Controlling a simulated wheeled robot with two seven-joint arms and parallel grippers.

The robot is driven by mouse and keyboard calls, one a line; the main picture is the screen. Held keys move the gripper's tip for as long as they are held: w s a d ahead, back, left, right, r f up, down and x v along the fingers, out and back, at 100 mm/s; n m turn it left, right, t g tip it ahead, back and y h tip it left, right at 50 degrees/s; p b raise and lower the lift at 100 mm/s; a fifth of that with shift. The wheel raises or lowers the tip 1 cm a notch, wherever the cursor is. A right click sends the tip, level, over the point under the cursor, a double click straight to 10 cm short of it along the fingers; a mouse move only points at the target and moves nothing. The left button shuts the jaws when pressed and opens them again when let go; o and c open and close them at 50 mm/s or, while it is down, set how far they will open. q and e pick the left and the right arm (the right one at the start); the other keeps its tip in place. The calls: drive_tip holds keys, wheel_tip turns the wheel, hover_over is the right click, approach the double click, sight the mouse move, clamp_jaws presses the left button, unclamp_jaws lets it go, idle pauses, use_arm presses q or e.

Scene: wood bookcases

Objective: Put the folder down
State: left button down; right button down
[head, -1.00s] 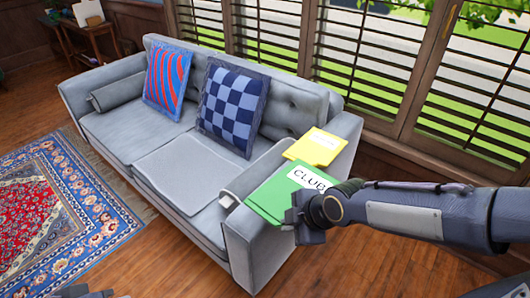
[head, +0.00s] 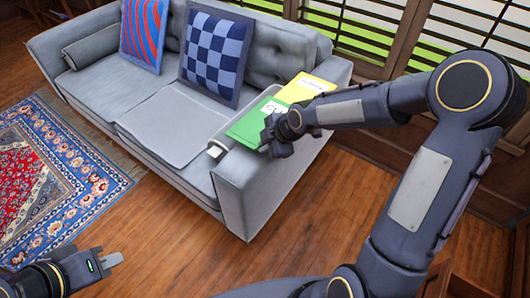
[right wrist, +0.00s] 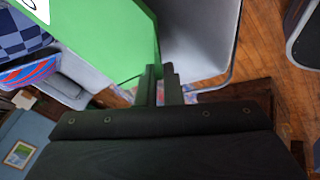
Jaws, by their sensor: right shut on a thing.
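A green folder (head: 250,126) with a white label lies at the sofa's right armrest, in front of a yellow folder (head: 303,88) that rests on the armrest. My right gripper (head: 270,135) is at the green folder's near right edge. In the right wrist view the green folder (right wrist: 100,35) reaches down to the jaws (right wrist: 160,75), which are shut on its edge. The arm hides part of both folders. I cannot tell whether the green folder is fully resting on the armrest. My left gripper (head: 108,262) is at the lower left, far from the folders; its jaw state is unclear.
The grey sofa (head: 160,138) has a checkered pillow (head: 214,56) and a red-blue striped pillow (head: 145,33). Its right armrest (head: 262,180) stands below the folders. A patterned rug (head: 60,180) lies at left. Windows are behind. The wood floor in front is open.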

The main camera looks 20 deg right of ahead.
drive_tip(key=shift+w+f+b, duration=0.2)
drive_tip(key=shift+f, duration=0.75)
drive_tip(key=shift+w+f+b, duration=0.15)
drive_tip(key=shift+f, duration=0.9)
drive_tip(key=c, duration=1.9)
unclamp_jaws()
drive_tip(key=s+d+r+m+h+p, duration=0.1)
drive_tip(key=s+d+r+m+p, duration=0.35)
drive_tip(key=s+r, duration=0.8)
drive_tip(key=s+r+m, duration=0.1)
drive_tip(key=s+m, duration=0.4)
drive_tip(key=s+r+m, duration=0.2)
drive_tip(key=s+m, duration=0.3)
drive_tip(key=s+r+m+b, duration=0.1)
drive_tip(key=s+m, duration=0.4)
drive_tip(key=shift+d+r+y, duration=0.15)
drive_tip(key=shift+r+y, duration=0.25)
